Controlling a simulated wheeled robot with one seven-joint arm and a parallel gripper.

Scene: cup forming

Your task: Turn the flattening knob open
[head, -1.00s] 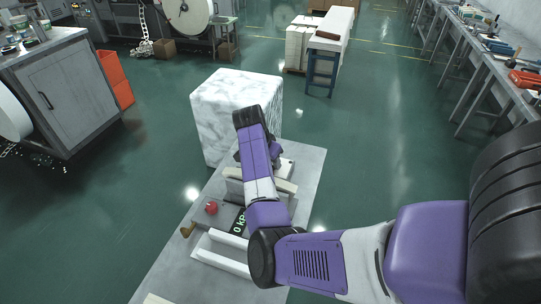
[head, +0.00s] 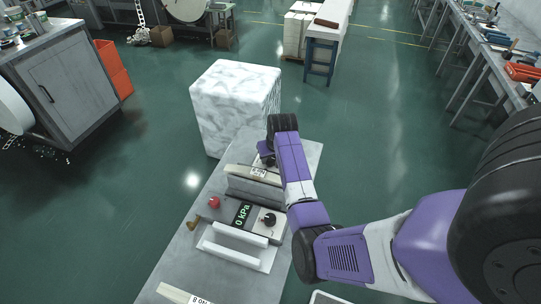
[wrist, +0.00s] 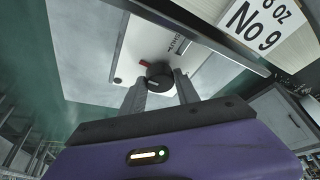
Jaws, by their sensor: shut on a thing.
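In the wrist view, a round black knob (wrist: 158,74) sits on a pale panel (wrist: 118,68). A red mark shows at its edge, and small dark lettering, seemingly "SHUT", is printed beside it. My gripper (wrist: 160,86) has a grey finger on either side of the knob and is shut on it. In the head view, my gripper's wrist end (head: 268,150) is over the far part of the grey bench (head: 172,270). There my arm hides the fingers and the held knob.
A sign reading "8 OZ No 9" (wrist: 265,25) is close to my gripper. A white marbled block (head: 236,105) stands behind the bench.

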